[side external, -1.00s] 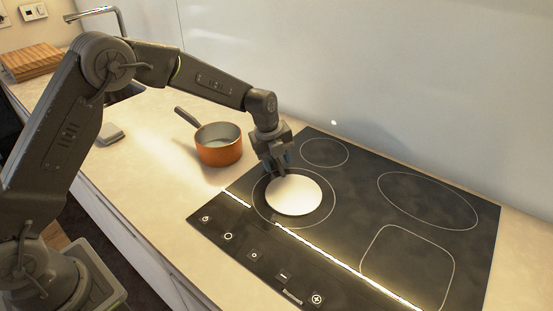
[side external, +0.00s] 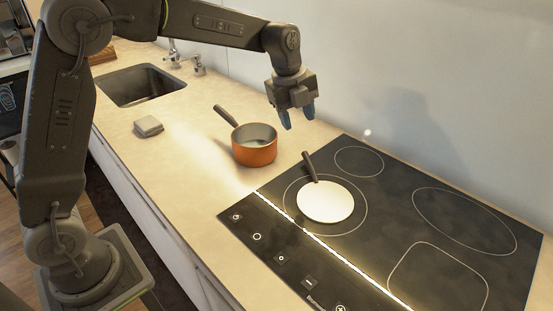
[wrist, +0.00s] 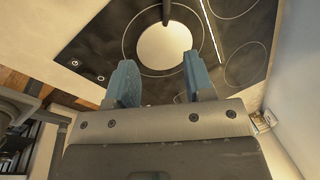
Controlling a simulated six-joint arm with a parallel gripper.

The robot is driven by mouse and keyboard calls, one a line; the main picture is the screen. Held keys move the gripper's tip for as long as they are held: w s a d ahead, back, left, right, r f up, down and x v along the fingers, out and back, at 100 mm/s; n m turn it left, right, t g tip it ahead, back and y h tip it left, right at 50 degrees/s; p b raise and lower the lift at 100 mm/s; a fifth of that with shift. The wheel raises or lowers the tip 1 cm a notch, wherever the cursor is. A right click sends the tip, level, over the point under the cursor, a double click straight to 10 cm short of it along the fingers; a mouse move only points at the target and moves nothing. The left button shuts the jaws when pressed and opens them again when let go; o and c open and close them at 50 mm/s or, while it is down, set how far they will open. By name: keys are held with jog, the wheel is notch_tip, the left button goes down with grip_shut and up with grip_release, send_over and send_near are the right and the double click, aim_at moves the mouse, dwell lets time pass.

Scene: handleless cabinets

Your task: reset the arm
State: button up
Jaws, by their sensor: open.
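My gripper (side external: 299,117) is open and empty, raised above the counter behind the orange pot. Its two blue fingers stand apart in the wrist view (wrist: 160,80). A white round pan (side external: 325,202) with a dark handle lies on the front left burner ring of the black cooktop (side external: 390,215). Its handle points toward the back left. The pan also shows in the wrist view (wrist: 164,46), beyond the fingertips and apart from them.
An orange pot (side external: 254,150) with a dark handle stands on the counter left of the cooktop. A small grey block (side external: 148,126) and a sink (side external: 140,84) are farther left. A pale wall (side external: 420,80) runs along the back.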

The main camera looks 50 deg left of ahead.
jog(key=s+a+r+n+t, duration=0.1)
jog(key=s+r+n, duration=0.2)
jog(key=s+n, duration=0.4)
jog(key=s+a+r+n+t, duration=0.1)
jog(key=s+r+n, duration=0.35)
jog(key=s, duration=0.45)
jog(key=s+f+n+t+y, duration=0.1)
jog(key=s+f+n, duration=0.3)
jog(key=s+n, duration=0.7)
jog(key=shift+s+a+f, duration=0.15)
jog(key=shift+s+a, duration=0.15)
jog(key=shift+s, duration=0.7)
